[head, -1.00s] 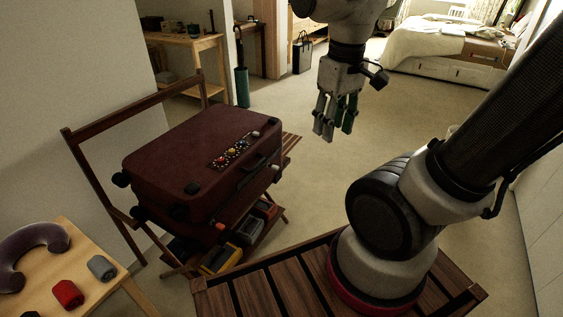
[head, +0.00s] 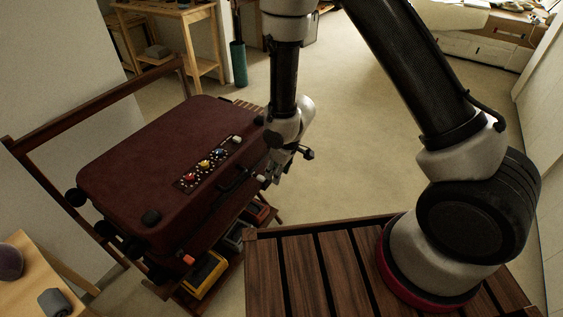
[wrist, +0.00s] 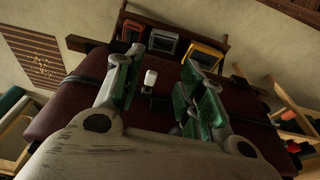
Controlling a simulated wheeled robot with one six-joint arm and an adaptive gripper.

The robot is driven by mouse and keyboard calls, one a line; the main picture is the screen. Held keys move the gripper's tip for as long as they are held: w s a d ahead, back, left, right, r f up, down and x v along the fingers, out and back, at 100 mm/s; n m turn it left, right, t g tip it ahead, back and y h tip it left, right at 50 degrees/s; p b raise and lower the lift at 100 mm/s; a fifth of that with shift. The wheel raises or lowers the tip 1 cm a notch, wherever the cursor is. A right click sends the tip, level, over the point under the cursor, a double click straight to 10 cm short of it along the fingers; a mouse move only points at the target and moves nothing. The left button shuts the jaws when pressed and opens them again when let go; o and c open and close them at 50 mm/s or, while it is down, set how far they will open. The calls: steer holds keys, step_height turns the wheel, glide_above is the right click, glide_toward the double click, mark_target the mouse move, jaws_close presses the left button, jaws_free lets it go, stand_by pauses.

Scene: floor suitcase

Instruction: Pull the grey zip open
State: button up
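A dark red suitcase (head: 150,165) lies shut on a wooden rack. A pale grey pull (head: 262,178) shows at its near right side, beside my gripper; it seems to be the pale piece between my fingers in the wrist view (wrist: 151,77). A red-orange tab (head: 188,259) sits at the near left corner. My gripper (head: 277,168) points down by the right end of the suitcase. In the wrist view my gripper (wrist: 160,75) has its two green-padded fingers wide apart, with clear gaps to the pale piece. The seam there is mostly hidden.
Three dials and a pale knob (head: 237,139) lie on the suitcase top. A yellow case (head: 205,275) and other cases sit on the rack's lower shelf. A light wooden table (head: 35,275) stands at front left. Open floor (head: 350,150) lies right of the gripper.

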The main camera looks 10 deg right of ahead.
mark_target(261, 177)
steer(key=shift+t+y, duration=0.5)
steer(key=shift+y, duration=0.2)
steer(key=w+a+f, duration=0.1)
steer(key=f, duration=0.1)
steer(key=w+a+f, duration=0.3)
steer(key=a+f, duration=0.1)
steer(key=shift+w, duration=0.2)
jaws_close()
